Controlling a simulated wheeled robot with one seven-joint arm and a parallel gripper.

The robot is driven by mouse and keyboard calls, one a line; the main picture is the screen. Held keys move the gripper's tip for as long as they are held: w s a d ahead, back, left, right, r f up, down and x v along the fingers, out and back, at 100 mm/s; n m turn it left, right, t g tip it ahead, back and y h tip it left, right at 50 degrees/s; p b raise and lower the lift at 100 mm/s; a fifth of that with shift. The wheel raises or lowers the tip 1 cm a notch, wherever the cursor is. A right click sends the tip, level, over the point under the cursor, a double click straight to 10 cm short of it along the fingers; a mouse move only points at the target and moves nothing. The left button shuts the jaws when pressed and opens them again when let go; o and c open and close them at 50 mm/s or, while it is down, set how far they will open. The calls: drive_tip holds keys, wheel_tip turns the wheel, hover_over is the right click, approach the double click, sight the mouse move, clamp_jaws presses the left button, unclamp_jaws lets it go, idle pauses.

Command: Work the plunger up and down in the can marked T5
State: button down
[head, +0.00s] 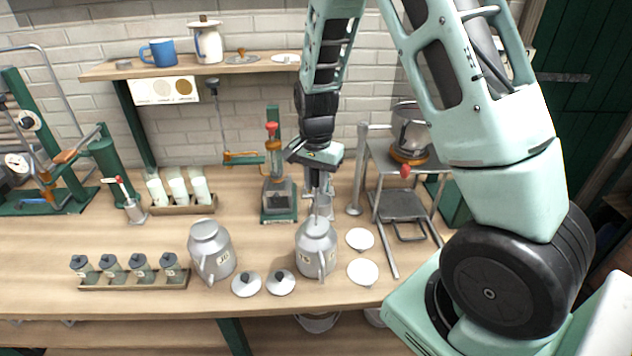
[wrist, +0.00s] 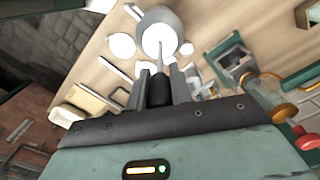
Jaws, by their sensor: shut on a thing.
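Two grey metal cans stand on the bench. The right can (head: 316,250) has a small label, too small to read surely. Its open mouth shows white liquid in the wrist view, inside the grey can (wrist: 172,20). My gripper (head: 319,185) is above this can, pointing down. It is shut on the dark handle of the plunger (wrist: 160,90), whose thin rod runs down into the can's mouth. The plunger's lower end is hidden in the can. The left can (head: 210,250) stands apart, closed on top, with its own label.
Two lids with dark knobs (head: 246,284) lie between the cans, in front. White discs (head: 362,271) lie right of the can. A rack of small jars (head: 140,278) is front left. A green-based device (head: 279,195) and a metal stand (head: 400,205) flank my gripper.

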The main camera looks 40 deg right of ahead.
sight(316, 203)
drive_tip(key=shift+f, duration=0.1)
wheel_tip(316, 203, down, 7)
drive_tip(key=b, duration=0.5)
wheel_tip(316, 203, up, 18)
drive_tip(key=p, duration=1.5)
drive_tip(key=shift+p, duration=0.35)
idle(1.3)
